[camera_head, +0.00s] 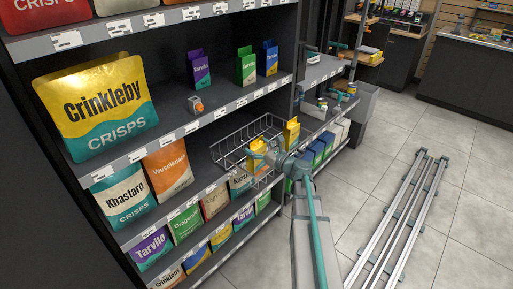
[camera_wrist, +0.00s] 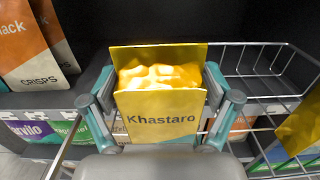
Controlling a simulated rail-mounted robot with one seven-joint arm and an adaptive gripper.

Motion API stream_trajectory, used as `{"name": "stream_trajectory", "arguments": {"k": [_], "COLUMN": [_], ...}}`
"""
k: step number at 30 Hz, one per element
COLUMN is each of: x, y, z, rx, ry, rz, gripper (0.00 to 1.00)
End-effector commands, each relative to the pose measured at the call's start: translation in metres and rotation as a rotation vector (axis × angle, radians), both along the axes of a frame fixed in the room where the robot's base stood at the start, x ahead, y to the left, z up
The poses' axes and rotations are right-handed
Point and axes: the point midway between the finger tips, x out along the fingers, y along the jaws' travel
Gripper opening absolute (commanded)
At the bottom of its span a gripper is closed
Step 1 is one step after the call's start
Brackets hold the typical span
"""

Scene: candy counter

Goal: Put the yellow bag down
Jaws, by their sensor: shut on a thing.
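My gripper (camera_head: 268,154) is shut on a yellow bag (camera_wrist: 160,118) marked Khastaro. In the wrist view the gripper's fingers (camera_wrist: 158,98) press on the bag's left and right sides. The bag is upright, with its top open and yellow contents showing. In the head view the held bag (camera_head: 257,147) is partly hidden by my gripper. It is at the wire basket (camera_head: 228,146) on the shelf; I cannot tell whether its base touches the basket. A second yellow bag (camera_head: 291,131) stands toward the basket's right end, and its edge shows in the wrist view (camera_wrist: 301,128).
The basket's wire rim (camera_wrist: 268,97) shows free room between the two yellow bags. Crisp bags (camera_head: 168,168) stand left of the basket. A shelf above holds small purple, green and blue bags (camera_head: 245,68). More bags (camera_head: 186,222) fill the lower shelf.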

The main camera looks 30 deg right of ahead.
Motion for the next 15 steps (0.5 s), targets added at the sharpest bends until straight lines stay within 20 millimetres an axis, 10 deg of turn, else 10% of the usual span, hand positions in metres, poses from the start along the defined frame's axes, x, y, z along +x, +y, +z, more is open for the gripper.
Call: {"name": "stream_trajectory", "arguments": {"k": [9,10,15], "x": [-0.001,-0.001,0.000], "y": [0.001,0.001,0.002], "z": [-0.014,-0.015,-0.016], "rx": [-0.004,-0.004,-0.003], "ry": [0.011,0.011,0.013], "rz": [0.002,0.002,0.002], "gripper": [0.42,0.89,1.00]}}
